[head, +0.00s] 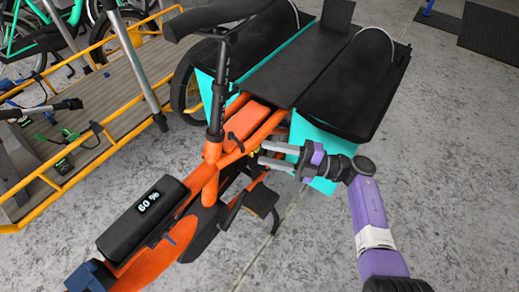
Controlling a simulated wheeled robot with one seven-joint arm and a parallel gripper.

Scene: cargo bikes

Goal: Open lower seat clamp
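An orange cargo bike (203,180) stands in the middle of the head view, with a black seat post (219,90) rising from its frame. The seat-post clamp area (213,136) is where the post enters the orange tube. A small black lever (236,143) sticks out just right of it; I cannot tell for certain whether it is the lower clamp's lever or how far open it is. My gripper (261,152) is to the right of this lever. Its two fingers are apart, point left, and appear empty. Their depth relative to the lever is unclear.
The black saddle (215,18) is above the post. Black-topped turquoise panniers (318,150) and a black rear rack (290,62) lie behind the gripper. A battery display (148,205) is at lower left. A yellow-railed cargo bed (75,105) stands left. Grey floor (445,165) is clear at right.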

